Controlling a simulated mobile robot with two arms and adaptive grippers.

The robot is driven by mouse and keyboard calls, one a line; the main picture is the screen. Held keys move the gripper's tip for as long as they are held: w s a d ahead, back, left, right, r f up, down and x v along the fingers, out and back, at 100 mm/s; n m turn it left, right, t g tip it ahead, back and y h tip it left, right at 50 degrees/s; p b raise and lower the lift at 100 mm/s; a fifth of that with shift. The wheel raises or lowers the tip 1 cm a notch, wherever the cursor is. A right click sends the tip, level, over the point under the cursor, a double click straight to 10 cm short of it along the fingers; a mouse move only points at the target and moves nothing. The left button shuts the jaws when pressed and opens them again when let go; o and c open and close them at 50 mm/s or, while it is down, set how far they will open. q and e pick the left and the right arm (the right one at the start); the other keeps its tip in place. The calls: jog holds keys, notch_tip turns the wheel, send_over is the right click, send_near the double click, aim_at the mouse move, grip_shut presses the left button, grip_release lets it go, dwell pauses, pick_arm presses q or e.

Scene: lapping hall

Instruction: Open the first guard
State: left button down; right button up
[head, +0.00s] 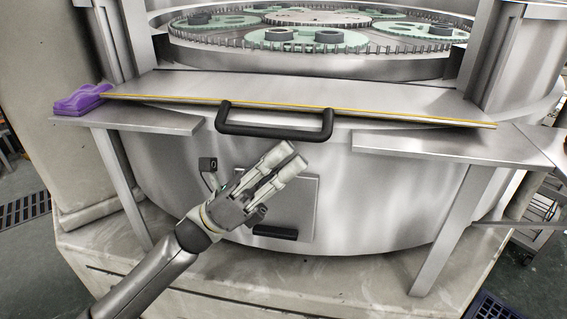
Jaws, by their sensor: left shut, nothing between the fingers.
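The guard (390,100) is a wide metal panel with a yellow front edge, in front of the lapping machine's round plate. It lies low and tilted, and the plate behind it is exposed. A black bar handle (275,130) hangs at its front edge. My left gripper (295,156) is just below the handle's right half, with its fingers together and nothing between them. It looks apart from the handle, though the exact gap in depth is hard to judge. My right gripper is not in view.
Metal shelves stand at the left (150,121) and right (450,147) of the drum. A purple item (82,99) sits on the left shelf. A small panel with a black handle (275,232) is behind my left gripper. The toothed plate (315,40) holds green carriers.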

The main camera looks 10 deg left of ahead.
pick_arm(q)
jog(key=r, duration=0.4)
jog(key=shift+s+r+p, duration=0.15)
jog(key=shift+s+p, duration=0.25)
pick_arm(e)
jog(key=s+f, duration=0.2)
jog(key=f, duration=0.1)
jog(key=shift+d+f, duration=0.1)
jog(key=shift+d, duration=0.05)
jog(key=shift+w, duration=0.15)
